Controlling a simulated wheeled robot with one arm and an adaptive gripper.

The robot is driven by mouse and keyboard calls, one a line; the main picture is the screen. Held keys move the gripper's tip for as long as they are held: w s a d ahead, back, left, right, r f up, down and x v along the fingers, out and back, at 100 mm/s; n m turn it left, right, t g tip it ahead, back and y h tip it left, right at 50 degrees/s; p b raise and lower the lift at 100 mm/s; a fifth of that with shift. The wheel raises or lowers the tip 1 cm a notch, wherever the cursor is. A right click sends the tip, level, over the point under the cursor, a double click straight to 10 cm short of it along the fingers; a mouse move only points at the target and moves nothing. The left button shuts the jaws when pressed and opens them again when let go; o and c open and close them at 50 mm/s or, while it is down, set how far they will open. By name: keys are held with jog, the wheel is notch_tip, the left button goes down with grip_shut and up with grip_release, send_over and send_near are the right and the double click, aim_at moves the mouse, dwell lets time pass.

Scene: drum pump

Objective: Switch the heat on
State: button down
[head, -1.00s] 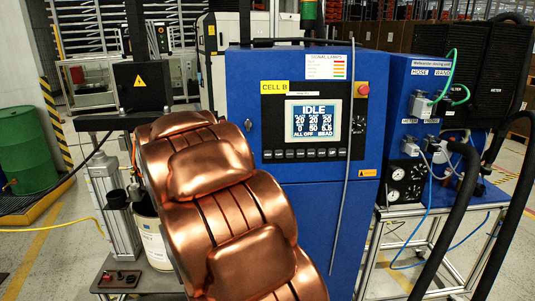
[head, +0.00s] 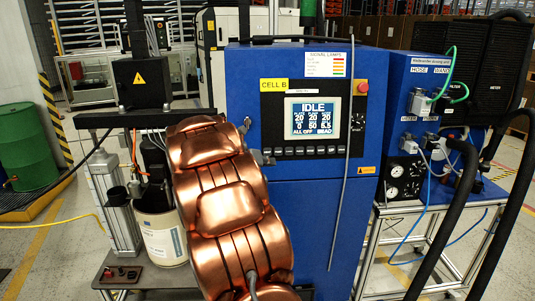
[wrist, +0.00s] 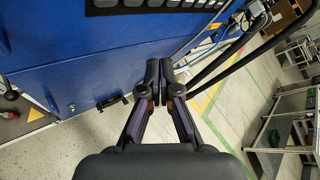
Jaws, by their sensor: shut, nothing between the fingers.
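The blue control cabinet (head: 248,85) marked CELL B faces me in the head view. Its screen (head: 313,118) reads IDLE and, below the numbers, ALL OFF and BEAD. A row of dark buttons (head: 310,151) lies under the screen; their labels are too small to read. In the wrist view part of this row (wrist: 165,3) shows at the top edge. My gripper (wrist: 160,70) is shut and empty, its fingertips in front of the cabinet's blue face and below the row. In the head view my copper-coloured arm hides most of the gripper.
A red button (head: 362,88) sits at the cabinet's upper right, beside a thin grey rod (head: 345,140). A pail (head: 162,235) stands left of my arm. A blue hose unit (head: 415,115) with thick black hoses (head: 455,215) stands at right.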

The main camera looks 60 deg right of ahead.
aim_at(267, 155)
jog(key=w+d, duration=0.1)
jog(key=w+d+p, duration=0.1)
jog(key=d, duration=0.1)
jog(key=w+d+f, duration=0.1)
jog(key=w+d, duration=0.1)
jog(key=shift+w+d, duration=0.1)
jog(key=shift+d, duration=0.15)
jog(key=shift+w+d+f+p, duration=0.3)
jog(key=shift+w+d+p, duration=0.25)
jog(key=shift+p, duration=0.2)
jog(key=shift+w+d+f+p, duration=0.1)
jog(key=shift+w+d+p, duration=0.5)
jog(key=shift+p, duration=0.6)
dwell(1.7)
jog(key=shift+s, duration=0.1)
jog(key=shift+s+a, duration=0.5)
jog(key=shift+a, duration=0.1)
dwell(0.4)
